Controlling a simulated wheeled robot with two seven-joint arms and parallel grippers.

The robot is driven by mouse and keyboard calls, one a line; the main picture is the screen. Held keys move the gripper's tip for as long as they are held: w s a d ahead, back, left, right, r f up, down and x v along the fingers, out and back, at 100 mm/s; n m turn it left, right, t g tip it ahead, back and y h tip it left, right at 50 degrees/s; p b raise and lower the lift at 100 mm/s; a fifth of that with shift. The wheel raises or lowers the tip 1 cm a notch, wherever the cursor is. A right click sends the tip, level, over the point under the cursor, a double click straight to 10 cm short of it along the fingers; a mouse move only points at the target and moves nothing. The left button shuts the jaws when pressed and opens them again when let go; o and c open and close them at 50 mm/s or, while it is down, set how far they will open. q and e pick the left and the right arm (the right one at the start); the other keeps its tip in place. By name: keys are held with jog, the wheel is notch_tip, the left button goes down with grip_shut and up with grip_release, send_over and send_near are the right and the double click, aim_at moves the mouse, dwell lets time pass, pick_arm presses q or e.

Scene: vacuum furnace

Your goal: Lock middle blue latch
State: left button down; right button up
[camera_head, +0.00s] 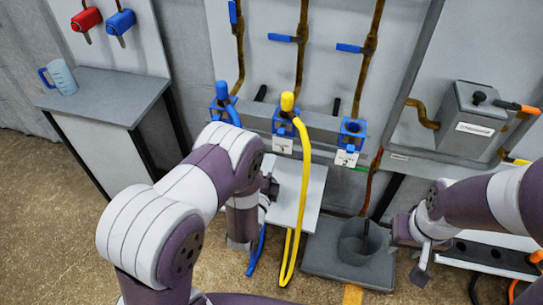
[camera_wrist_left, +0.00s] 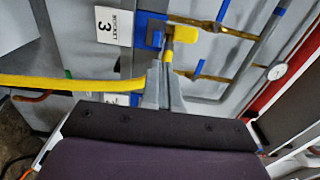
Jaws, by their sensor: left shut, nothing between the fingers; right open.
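The middle blue socket (camera_head: 284,127) is on the grey rail, with a yellow plug (camera_head: 287,101) upright in it and a yellow hose (camera_head: 304,170) hanging from it. Its latch is too small to tell locked from unlocked. My left gripper (camera_head: 270,187) is below the socket, partly hidden by my arm. In the left wrist view its shut, empty fingers (camera_wrist_left: 164,82) point towards a blue socket (camera_wrist_left: 148,32) and a yellow plug (camera_wrist_left: 185,34), beside a label reading 3. I cannot tell if they touch. My right gripper (camera_head: 421,262) is open and empty at the right.
A left socket (camera_head: 222,102) holds a blue plug; the right socket (camera_head: 351,133) looks empty. Blue-handled valves sit on pipes above. A dark bucket (camera_head: 363,242) stands below right. A grey tank (camera_head: 475,120) and a side table (camera_head: 105,92) flank the panel.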

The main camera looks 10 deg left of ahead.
pick_arm(q)
jog(key=s, duration=0.5)
jog(key=shift+s+a+f, duration=0.1)
jog(key=shift+f, duration=0.1)
pick_arm(e)
jog(key=shift+w+f, duration=0.4)
pick_arm(q)
jog(key=shift+s, duration=0.1)
pick_arm(e)
jog(key=shift+s, duration=0.1)
